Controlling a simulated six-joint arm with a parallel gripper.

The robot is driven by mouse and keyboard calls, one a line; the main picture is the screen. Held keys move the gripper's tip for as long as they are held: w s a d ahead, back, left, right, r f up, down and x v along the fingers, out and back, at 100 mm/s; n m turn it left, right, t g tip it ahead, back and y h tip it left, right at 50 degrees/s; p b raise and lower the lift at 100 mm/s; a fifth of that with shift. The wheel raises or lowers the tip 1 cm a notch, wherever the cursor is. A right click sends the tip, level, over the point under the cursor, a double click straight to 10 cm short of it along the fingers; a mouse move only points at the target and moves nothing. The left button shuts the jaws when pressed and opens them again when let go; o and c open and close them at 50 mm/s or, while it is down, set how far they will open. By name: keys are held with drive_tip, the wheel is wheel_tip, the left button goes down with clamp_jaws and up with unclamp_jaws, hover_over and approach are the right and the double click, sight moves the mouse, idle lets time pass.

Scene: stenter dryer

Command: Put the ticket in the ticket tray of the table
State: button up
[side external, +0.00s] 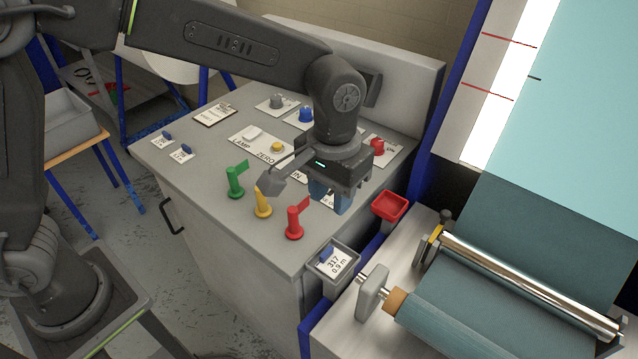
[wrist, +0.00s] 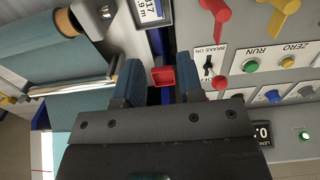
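A white ticket (side external: 336,263) marked 337 and 0.9 m, with a blue clip or tab, lies in a small grey tray (side external: 340,285) at the desk's near right corner. The ticket also shows at the top of the wrist view (wrist: 150,9). A larger grey tray (side external: 70,125) stands on a small wooden-topped table (side external: 80,150) at the left. My gripper (side external: 330,198) points down over the desk's right part, apart from the ticket. In the wrist view its blue fingers are spread and empty.
The grey desk (side external: 215,215) carries green, yellow and red levers (side external: 294,222), knobs and buttons close around my gripper. A small red tray (side external: 389,206) sits right of the desk. The machine's rollers and teal fabric (side external: 540,230) fill the right side.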

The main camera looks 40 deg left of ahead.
drive_tip(key=s+a+r+t, duration=0.2)
drive_tip(key=s+a+r, duration=0.15)
drive_tip(key=a, duration=0.25)
drive_tip(key=s+a+r+t, duration=0.1)
drive_tip(key=s+a+r, duration=0.2)
drive_tip(key=a+r, duration=0.3)
drive_tip(key=s+a+f+t, duration=0.1)
drive_tip(key=s+a+t, duration=0.1)
drive_tip(key=s+a, duration=0.6)
drive_tip(key=shift+s+a+f+t, duration=0.2)
drive_tip(key=shift+s+f+t, duration=0.1)
drive_tip(key=shift+s, duration=0.25)
